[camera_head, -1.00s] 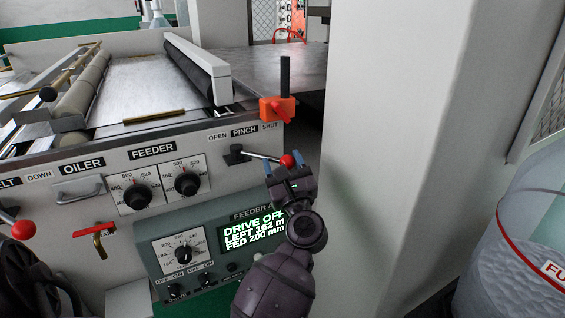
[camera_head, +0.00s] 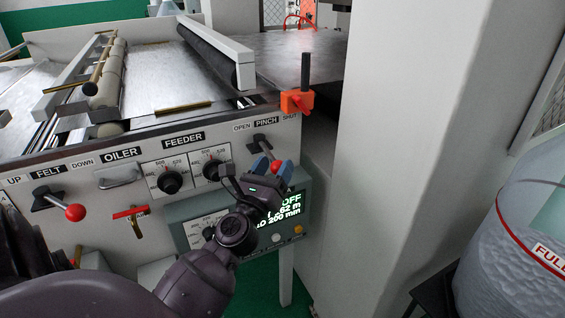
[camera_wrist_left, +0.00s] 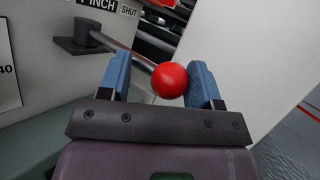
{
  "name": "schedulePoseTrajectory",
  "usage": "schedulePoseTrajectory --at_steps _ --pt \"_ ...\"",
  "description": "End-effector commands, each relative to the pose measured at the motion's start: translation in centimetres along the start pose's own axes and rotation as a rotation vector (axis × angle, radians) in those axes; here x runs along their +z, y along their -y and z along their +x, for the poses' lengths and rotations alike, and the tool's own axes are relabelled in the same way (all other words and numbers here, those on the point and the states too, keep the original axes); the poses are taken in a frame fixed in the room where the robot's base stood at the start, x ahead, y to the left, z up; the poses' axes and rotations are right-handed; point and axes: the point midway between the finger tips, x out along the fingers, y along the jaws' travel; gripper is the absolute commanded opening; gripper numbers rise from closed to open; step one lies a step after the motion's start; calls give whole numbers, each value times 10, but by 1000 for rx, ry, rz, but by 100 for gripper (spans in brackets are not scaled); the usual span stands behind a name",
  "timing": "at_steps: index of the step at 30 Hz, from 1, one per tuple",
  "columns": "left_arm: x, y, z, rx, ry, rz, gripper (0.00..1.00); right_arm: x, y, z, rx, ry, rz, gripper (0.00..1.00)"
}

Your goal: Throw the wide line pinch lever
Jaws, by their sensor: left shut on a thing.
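The pinch lever has a dark pivot (camera_head: 262,141) under the PINCH label on the machine's front panel, between OPEN on the left and SHUT on the right. Its rod slopes down and slightly right to a red ball knob (camera_head: 277,167). My left gripper (camera_head: 270,168) is shut on this knob, its blue fingers on either side. In the left wrist view the knob (camera_wrist_left: 169,80) sits between the fingers (camera_wrist_left: 160,82), with the rod running up left to the pivot (camera_wrist_left: 84,36). My right gripper is not in view.
A felt lever with a red knob (camera_head: 75,212), a red-handled valve (camera_head: 131,212) and feeder dials (camera_head: 170,182) are left of the gripper. The display box (camera_head: 292,225) is just below it. An orange clamp (camera_head: 297,101) is above. A pale column (camera_head: 400,150) stands at right.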

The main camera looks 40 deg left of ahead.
Motion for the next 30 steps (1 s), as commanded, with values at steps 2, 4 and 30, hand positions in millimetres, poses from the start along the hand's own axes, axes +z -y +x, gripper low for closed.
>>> schedulePoseTrajectory --at_steps 2,4,30 --pt "7 -8 -4 -62 -6 -16 15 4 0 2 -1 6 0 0" --pt "9 -13 -8 -114 -17 -40 15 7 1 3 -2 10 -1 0" --pt "31 -63 -25 -315 -53 -129 4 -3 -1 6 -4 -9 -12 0"
